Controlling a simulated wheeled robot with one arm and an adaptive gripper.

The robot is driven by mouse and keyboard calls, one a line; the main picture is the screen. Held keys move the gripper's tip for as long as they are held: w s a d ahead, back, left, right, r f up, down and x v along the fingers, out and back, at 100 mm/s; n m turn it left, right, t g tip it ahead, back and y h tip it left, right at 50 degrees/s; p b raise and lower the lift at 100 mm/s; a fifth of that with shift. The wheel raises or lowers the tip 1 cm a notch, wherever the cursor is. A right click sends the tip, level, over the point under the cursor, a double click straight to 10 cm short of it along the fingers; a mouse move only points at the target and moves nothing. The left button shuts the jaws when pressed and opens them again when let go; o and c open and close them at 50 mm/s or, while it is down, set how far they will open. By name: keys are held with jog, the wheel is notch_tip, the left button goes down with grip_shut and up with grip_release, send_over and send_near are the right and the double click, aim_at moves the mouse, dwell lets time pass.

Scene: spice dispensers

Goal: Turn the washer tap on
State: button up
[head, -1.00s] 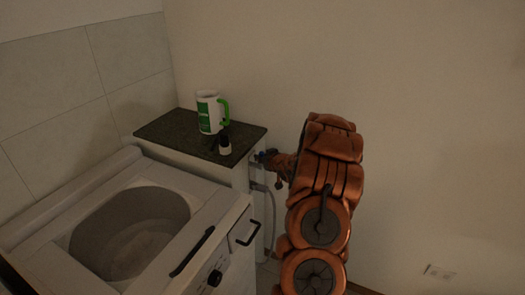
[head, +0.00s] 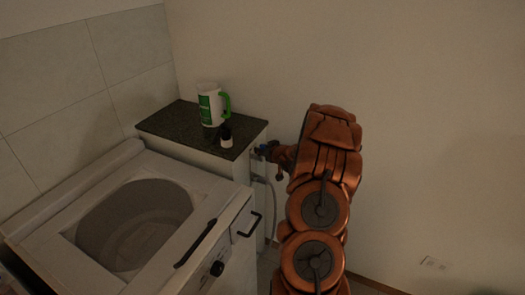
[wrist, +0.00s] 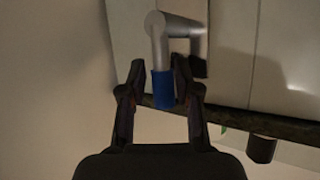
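The washer tap shows in the wrist view as a grey bent pipe (wrist: 157,40) with a blue handle (wrist: 163,90). My gripper (wrist: 160,75) is open, with one finger on each side of the blue handle. A gap shows between the left finger and the handle; the right finger is very close to it, and I cannot tell whether it touches. In the head view the blue part of the tap (head: 262,151) is small, at the wall beside the cabinet, with my gripper (head: 274,153) right at it, partly hiding it. The washer (head: 190,235) stands at the lower left, its lid opening uncovered.
A low cabinet with a dark top (head: 170,125) stands behind the washer. On it are a white and green jug (head: 211,108) and a small dark bottle with a white label (head: 227,140). A grey hose (head: 270,195) hangs below the tap.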

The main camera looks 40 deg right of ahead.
jog(key=shift+o, duration=0.6)
jog(key=v, duration=1.2)
